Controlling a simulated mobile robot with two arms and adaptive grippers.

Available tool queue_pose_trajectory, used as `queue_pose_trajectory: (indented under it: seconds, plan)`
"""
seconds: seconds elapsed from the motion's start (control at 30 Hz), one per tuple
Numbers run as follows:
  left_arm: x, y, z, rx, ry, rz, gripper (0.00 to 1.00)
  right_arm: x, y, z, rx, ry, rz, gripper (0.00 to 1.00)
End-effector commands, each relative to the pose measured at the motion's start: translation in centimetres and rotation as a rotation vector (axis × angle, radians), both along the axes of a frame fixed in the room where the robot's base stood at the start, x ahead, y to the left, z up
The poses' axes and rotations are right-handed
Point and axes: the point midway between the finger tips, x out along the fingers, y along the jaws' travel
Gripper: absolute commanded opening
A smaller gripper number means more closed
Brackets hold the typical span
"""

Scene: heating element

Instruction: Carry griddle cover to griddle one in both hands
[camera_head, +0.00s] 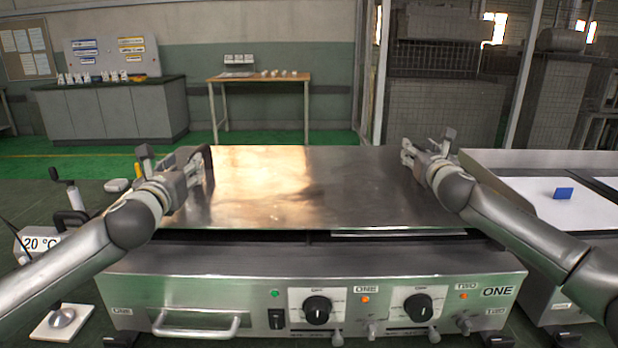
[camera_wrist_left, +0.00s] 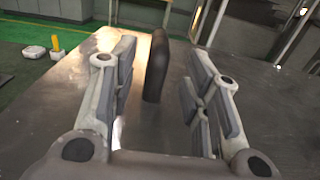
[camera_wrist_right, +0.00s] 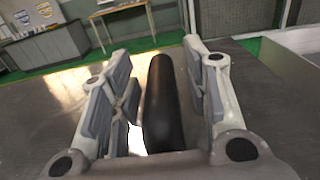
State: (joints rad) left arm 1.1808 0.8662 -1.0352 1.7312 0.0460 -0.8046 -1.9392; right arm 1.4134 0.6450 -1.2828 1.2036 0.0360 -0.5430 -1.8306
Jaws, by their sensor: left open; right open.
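The griddle cover (camera_head: 310,190) is a flat shiny metal plate lying over griddle one (camera_head: 230,290), which carries the label ONE on its front. My left gripper (camera_head: 200,165) is open at the cover's left end. In the left wrist view, a dark cover handle (camera_wrist_left: 157,65) stands between its fingers, apart from both. My right gripper (camera_head: 412,157) is open at the cover's right end. In the right wrist view, a second dark handle (camera_wrist_right: 159,105) stands between its fingers. In the head view the right handle is hidden behind the gripper.
A second griddle with a pale top (camera_head: 545,205) and a blue block (camera_head: 563,193) on it stands at the right. A box reading 20 °C (camera_head: 40,243) is at the left. A white pad with a knob (camera_head: 62,318) lies front left. A wooden table (camera_head: 260,78) stands at the back.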

Motion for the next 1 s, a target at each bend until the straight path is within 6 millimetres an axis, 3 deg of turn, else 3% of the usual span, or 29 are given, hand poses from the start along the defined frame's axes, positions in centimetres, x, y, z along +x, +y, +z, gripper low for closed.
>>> queue_pose_trajectory:
  seconds: [0.37, 1.0]
  plan:
    - [-1.4, 0.0, 0.0, 0.001, 0.000, 0.000, 0.43, -0.7, -0.1, 0.0, 0.000, 0.000, 0.000, 0.43]
    - [-1.4, 0.0, 0.0, 0.001, 0.000, 0.000, 0.43, -9.5, -0.1, -0.1, -0.001, 0.000, 0.000, 0.43]
